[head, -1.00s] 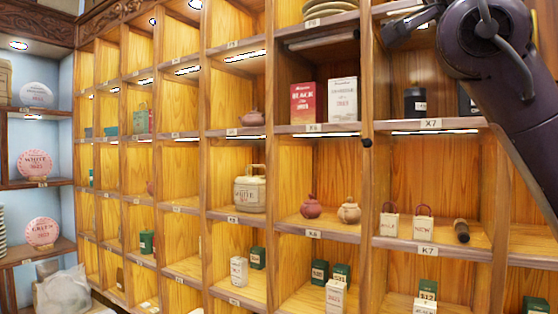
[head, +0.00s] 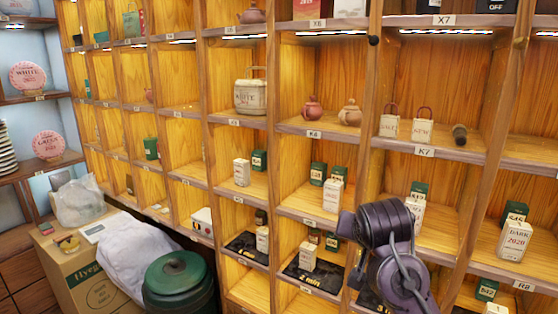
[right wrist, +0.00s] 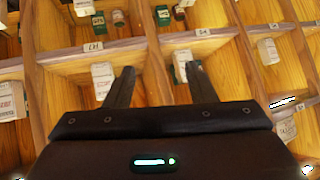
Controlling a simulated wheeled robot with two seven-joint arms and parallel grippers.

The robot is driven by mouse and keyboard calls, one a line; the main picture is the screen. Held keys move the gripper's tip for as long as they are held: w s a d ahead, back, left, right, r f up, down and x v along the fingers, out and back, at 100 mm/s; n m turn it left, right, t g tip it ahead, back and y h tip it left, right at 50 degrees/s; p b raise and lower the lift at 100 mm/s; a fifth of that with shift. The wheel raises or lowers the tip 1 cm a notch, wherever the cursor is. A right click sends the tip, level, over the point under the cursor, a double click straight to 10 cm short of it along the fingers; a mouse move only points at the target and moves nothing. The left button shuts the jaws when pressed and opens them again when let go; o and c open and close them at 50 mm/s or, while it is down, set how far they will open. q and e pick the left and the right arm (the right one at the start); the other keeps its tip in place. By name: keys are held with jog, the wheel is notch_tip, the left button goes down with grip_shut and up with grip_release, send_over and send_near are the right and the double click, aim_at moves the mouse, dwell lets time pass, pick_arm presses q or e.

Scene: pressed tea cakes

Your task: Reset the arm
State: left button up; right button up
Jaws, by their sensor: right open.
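My right arm (head: 388,250) shows in the head view at the lower right of centre, a dark purple wrist and links in front of the lower shelf compartments. Its fingers are not clearly seen there. In the right wrist view my right gripper (right wrist: 160,68) has its two dark fingers spread apart, with nothing between them. Behind them are wooden shelf compartments with small white and green boxes. I cannot tell whether the fingers touch the shelf. My left gripper is in neither view.
A wooden shelf wall (head: 420,152) with tea boxes, small teapots (head: 312,108) and bags fills the head view. Round pink tea cakes (head: 28,77) stand at the left. A cardboard box (head: 95,285) and a green-lidded bin (head: 177,278) stand at lower left.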

jog(key=s+f+n+g+y, duration=0.1)
jog(key=s+f+n+g, duration=0.1)
jog(key=s+f, duration=0.5)
jog(key=s+f+n+g, duration=0.1)
jog(key=s+f, duration=0.4)
jog(key=f, duration=0.5)
jog(key=s+d+f+n+g, duration=0.15)
jog(key=s+f, duration=0.25)
jog(key=s, duration=0.5)
jog(key=s+d+f+n+g, duration=0.1)
jog(key=s+f+n+g, duration=0.1)
jog(key=s+f, duration=0.45)
jog(key=s+f+g, duration=0.1)
jog(key=s+f, duration=0.2)
jog(key=f, duration=2.4)
jog(key=s+d+f, duration=0.2)
jog(key=s+f, duration=0.7)
jog(key=s, duration=0.1)
jog(key=s+d+f+g, duration=0.1)
jog(key=s+f, duration=0.9)
jog(key=shift+d+f, duration=0.2)
jog(key=shift+d, duration=0.2)
jog(key=shift+s, duration=0.1)
